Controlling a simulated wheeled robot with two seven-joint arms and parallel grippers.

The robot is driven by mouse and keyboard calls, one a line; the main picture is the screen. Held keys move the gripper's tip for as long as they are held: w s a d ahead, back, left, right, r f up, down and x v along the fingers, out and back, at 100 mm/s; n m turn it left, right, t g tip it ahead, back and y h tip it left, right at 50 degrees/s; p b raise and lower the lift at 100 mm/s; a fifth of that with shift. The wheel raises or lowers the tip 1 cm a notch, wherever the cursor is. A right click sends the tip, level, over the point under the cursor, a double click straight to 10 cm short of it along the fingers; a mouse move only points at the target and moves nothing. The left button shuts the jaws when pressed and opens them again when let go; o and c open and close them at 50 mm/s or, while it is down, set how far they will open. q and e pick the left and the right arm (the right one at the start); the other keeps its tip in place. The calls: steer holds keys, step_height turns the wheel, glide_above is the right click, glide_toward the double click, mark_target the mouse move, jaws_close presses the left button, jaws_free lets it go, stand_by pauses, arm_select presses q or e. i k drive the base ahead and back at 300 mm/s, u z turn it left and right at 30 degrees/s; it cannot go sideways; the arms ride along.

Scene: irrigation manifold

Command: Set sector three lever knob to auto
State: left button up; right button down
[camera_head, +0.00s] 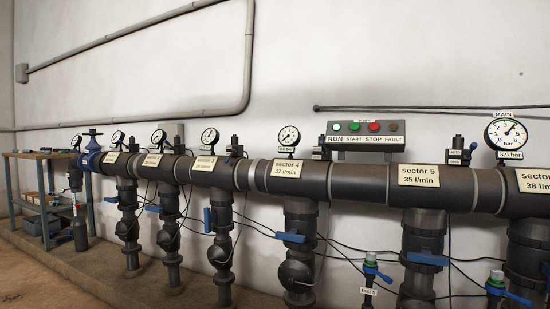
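The sector three section of the dark main pipe carries a cream label (205,163) left of the middle of the view; its small print is hard to read. A small black valve unit (235,148) stands on the pipe just right of this label. Any lever knob on it is too small to make out, and so is its setting. A blue lever (208,220) sits on the branch pipe below the label. A round gauge (210,137) stands above it. Neither of my grippers is in view.
The main pipe (343,182) crosses the view, with sector 4 (285,169) and sector 5 (419,175) labels further right. A pump panel (366,135) is on the wall. Thin cables hang between the branches. A workbench (40,155) stands far left; floor shows at lower left.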

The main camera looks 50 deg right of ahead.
mark_target(233, 151)
steer(key=z, duration=0.95)
steer(key=i, duration=0.95)
steer(key=z, duration=0.95)
